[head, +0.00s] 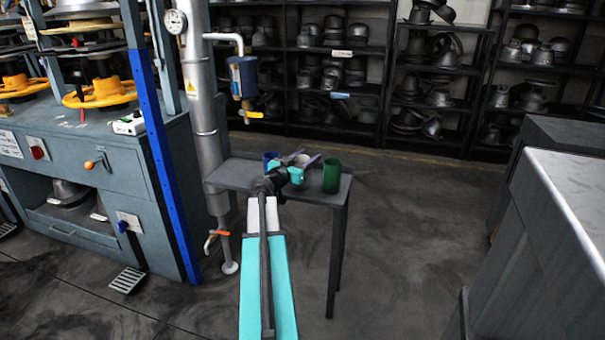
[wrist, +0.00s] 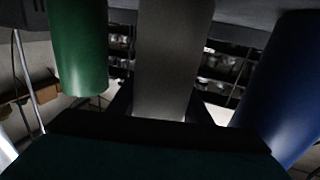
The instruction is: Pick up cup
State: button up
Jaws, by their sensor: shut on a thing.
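In the wrist view, which appears upside down, a grey cup (wrist: 172,60) stands in the middle between my dark fingers. My gripper (wrist: 165,105) is shut on it. In the head view, my teal gripper (head: 296,167) is over the small table and mostly hides the held cup; a pale part of it (head: 300,159) shows. A green cup (head: 331,175) stands just right of my gripper and shows at left in the wrist view (wrist: 80,45). A blue cup (head: 269,158) is to the left, partly hidden, and shows at right in the wrist view (wrist: 290,95). I cannot tell whether the held cup touches the table.
The small dark table (head: 235,174) bears the cups. A grey pipe (head: 203,110) and blue post (head: 158,150) stand at its left. A pale-topped counter (head: 570,190) is at the right. Shelves of metal hat forms (head: 335,70) line the back. Floor between is clear.

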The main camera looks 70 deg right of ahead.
jog(key=shift+r, duration=0.1)
jog(key=shift+r, duration=0.45)
jog(key=a+r+p, duration=0.1)
jog(key=a+r, duration=0.3)
jog(key=a, duration=1.1)
jog(key=shift+s+a, duration=0.15)
jog(key=shift+a, duration=0.1)
dwell(0.4)
